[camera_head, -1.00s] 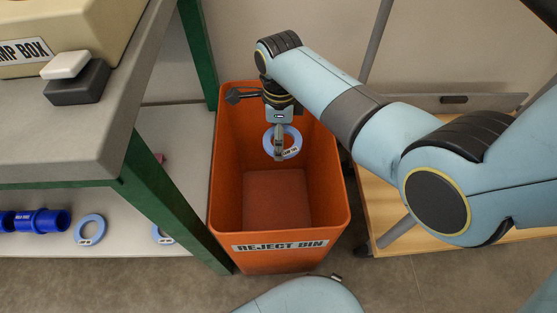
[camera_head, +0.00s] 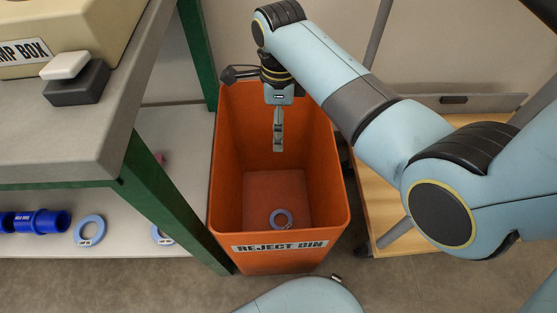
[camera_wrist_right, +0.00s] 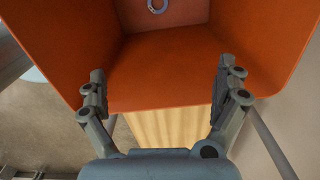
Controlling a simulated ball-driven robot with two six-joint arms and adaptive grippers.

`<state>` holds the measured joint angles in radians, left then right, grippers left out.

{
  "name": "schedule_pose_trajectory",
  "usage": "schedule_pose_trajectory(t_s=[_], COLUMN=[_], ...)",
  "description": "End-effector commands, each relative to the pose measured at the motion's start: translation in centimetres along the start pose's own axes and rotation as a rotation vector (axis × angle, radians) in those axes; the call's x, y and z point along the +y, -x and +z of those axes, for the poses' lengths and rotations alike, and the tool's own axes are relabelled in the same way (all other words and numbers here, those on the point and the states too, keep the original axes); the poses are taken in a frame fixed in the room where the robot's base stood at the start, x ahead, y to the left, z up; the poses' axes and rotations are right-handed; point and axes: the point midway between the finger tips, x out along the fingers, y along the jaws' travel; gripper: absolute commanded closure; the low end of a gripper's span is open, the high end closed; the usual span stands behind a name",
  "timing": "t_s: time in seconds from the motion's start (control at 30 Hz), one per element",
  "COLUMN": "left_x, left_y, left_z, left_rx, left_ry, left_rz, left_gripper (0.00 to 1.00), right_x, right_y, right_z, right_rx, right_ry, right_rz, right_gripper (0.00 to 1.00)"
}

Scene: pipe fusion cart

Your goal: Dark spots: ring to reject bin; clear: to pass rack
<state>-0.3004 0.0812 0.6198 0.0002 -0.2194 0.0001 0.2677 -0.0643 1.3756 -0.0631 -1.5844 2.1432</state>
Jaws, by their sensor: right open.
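A light blue ring (camera_head: 281,219) lies at the bottom of the orange reject bin (camera_head: 224,190). The ring also shows at the top of the right wrist view (camera_wrist_right: 157,5). My right gripper (camera_head: 278,140) hangs over the back part of the bin, above the ring and apart from it. In the right wrist view the right gripper (camera_wrist_right: 163,82) has its two fingers wide apart with nothing between them. The ring's surface is too small to tell any spots. The pass rack cannot be made out. My left gripper is not in view.
A grey bench with a beige lamp box (camera_head: 70,30) and a switch block (camera_head: 75,80) stands at the left. Its lower shelf holds a blue pipe fitting (camera_head: 38,221) and two more rings (camera_head: 90,230). A wooden-topped cart (camera_head: 385,205) stands right of the bin.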

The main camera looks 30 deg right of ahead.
Motion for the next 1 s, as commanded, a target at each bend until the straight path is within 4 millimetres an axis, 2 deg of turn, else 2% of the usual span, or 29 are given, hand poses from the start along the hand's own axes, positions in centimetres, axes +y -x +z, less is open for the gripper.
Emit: schedule_pose_trajectory(t_s=[0.13, 0.33, 0.5, 1.0], left_x=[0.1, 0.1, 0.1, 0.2], left_y=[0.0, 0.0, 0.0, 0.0], left_z=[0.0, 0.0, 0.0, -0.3], left_rx=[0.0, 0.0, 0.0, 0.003], left_ry=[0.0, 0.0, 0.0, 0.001], left_rz=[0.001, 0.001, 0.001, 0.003], left_gripper=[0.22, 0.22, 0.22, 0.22], right_x=[-0.1, 0.0, 0.0, 0.0], right_y=[3.4, 6.2, 7.0, 6.9], right_z=[0.1, 0.1, 0.0, 0.0], right_rx=[-0.003, -0.002, -0.001, 0.0], right_ry=[0.0, 0.001, 0.001, 0.001], right_rz=[-0.003, -0.001, 0.001, 0.001], right_gripper=[0.0, 0.0, 0.0, 0.0])
